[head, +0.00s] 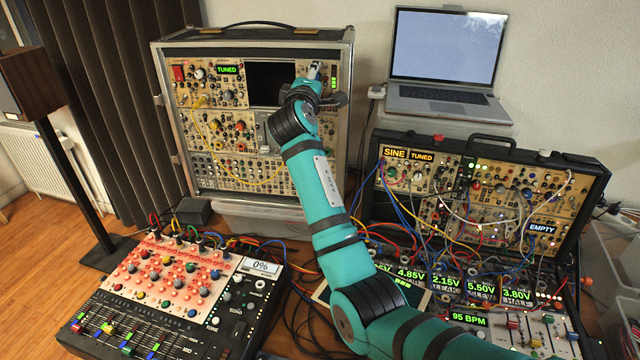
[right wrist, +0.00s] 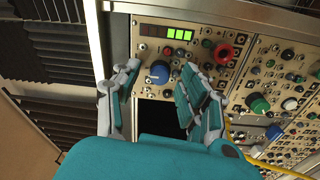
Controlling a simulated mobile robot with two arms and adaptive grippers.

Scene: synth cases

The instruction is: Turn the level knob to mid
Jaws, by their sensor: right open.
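The tall synth case (head: 168,125) stands at the back. My right gripper (head: 315,72) is at its upper right in the head view, beside the dark screen (head: 270,84). In the right wrist view its two fingers (right wrist: 164,82) are spread open around a large blue knob (right wrist: 159,73), which sits between the fingertips with gaps visible on both sides. A meter with lit green bars (right wrist: 180,34) is on the panel near this knob. It also shows in the head view (head: 333,83). No label on the knob is readable. My left gripper is out of view.
Yellow cables (head: 212,140) hang across the tall case. A second synth case (head: 590,172), a laptop (head: 443,60) and a mixer (head: 160,280) stand around my arm.

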